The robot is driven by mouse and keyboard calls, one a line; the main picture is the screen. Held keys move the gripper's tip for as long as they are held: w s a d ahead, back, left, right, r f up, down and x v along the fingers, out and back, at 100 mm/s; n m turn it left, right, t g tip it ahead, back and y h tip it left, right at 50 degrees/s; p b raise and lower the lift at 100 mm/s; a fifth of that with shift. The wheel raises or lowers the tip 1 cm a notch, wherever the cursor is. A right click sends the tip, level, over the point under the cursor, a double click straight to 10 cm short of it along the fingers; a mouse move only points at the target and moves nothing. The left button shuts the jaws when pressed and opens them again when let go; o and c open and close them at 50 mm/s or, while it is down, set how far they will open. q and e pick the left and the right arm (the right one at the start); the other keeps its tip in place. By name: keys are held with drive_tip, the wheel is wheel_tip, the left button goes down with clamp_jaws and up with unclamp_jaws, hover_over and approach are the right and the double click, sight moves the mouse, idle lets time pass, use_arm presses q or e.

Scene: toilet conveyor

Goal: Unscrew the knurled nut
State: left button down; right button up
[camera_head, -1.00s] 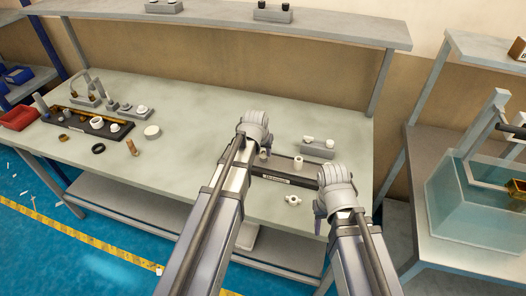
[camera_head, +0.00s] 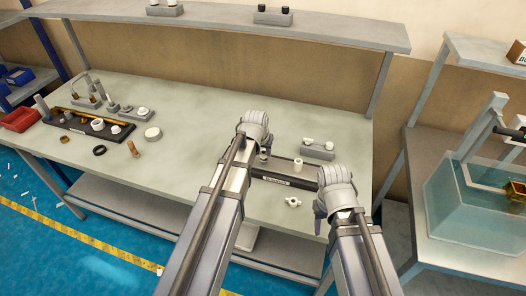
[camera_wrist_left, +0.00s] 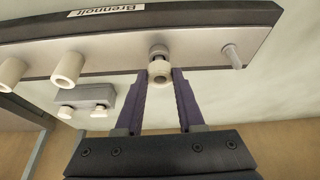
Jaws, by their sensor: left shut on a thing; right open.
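In the left wrist view the fixture (camera_wrist_left: 115,52) carries several cream and grey posts. My left gripper (camera_wrist_left: 160,85) has its purple fingers around a small cream, round-ended piece (camera_wrist_left: 160,71) with a grey collar at the fixture, probably the knurled nut; knurling cannot be made out. In the head view my left gripper (camera_head: 262,150) is mostly hidden behind its own wrist. My right gripper (camera_head: 318,214) is open and empty near the bench's front edge.
A grey block with white knobs (camera_head: 318,149) stands behind the fixture. At left are a dark parts board (camera_head: 75,128), a red bin (camera_head: 20,119) and loose rings. A water tank (camera_head: 460,195) is at right. The bench middle is clear.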

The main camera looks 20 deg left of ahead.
use_arm(q)
drive_tip(key=shift+r, duration=0.15)
idle(0.3)
drive_tip(key=shift+r+p, duration=1.95)
drive_tip(key=shift+p, duration=0.1)
